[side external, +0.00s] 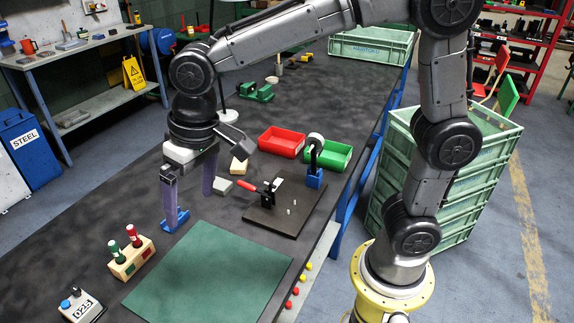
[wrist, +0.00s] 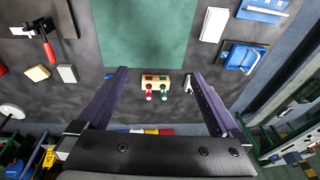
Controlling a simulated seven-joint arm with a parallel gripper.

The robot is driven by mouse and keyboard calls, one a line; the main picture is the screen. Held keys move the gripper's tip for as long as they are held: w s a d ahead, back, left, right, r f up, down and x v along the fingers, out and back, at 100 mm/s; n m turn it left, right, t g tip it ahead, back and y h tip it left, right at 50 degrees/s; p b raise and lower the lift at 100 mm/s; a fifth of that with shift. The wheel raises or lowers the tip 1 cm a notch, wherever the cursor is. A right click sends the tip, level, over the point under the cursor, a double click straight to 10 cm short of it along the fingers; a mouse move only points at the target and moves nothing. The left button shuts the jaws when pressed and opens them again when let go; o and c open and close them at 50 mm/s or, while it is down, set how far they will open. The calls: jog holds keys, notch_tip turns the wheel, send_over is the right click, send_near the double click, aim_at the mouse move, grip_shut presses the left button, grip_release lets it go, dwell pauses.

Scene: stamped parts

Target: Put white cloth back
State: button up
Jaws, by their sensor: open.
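I cannot pick out a white cloth for certain in either view. A flat pale grey-white piece (side external: 222,186) lies on the dark table beside a cream block (side external: 238,166); I cannot tell whether it is cloth. A dark green mat (side external: 208,272) lies flat at the table's front, also at the top of the wrist view (wrist: 145,30). My gripper (side external: 190,210) is open, pointing down with no object visible between its fingers, behind the mat in the side view. In the wrist view its fingers (wrist: 160,75) stand wide apart.
Red- and green-handled stamps in a holder (side external: 131,254) and a counter (side external: 82,305) stand left of the mat. A blue stand (side external: 180,218) is close by my gripper. A red-handled clamp on a dark board (side external: 285,212), a red bin (side external: 281,142) and a green bin (side external: 335,156) are to the right.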

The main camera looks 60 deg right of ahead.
jog(key=s+d+t+h, duration=0.1)
jog(key=s+d+t, duration=0.2)
jog(key=s+d, duration=1.3)
jog(key=shift+s+d+r, duration=0.15)
jog(key=shift+s+r, duration=0.3)
jog(key=shift+s, duration=0.35)
